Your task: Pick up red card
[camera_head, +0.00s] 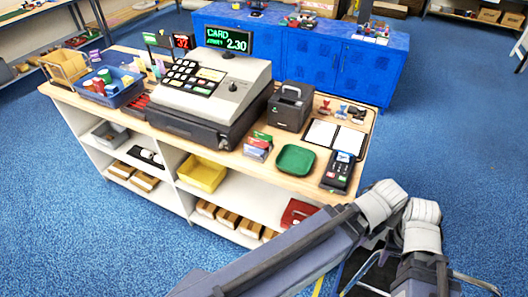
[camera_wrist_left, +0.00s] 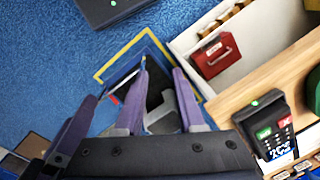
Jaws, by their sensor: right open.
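A small card holder (camera_head: 258,147) on the counter holds upright cards, green at the back, with a red card (camera_head: 257,143) and a blue one in front. My left gripper shows in the left wrist view (camera_wrist_left: 160,78), with its purple fingers apart and nothing between them. It hangs over the floor beside the counter's right end, away from the cards. My right gripper (camera_head: 425,268) is open, low at the bottom right of the head view and partly hidden by my own arm. It is well clear of the card holder.
The counter (camera_head: 222,160) bears a cash register (camera_head: 212,88), a blue bin (camera_head: 112,90), a green tray (camera_head: 296,160), a card terminal (camera_head: 338,172), a black box printer (camera_head: 290,105) and an open book (camera_head: 335,134). A red box (camera_wrist_left: 216,55) sits on the shelf below. Blue floor lies free at right.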

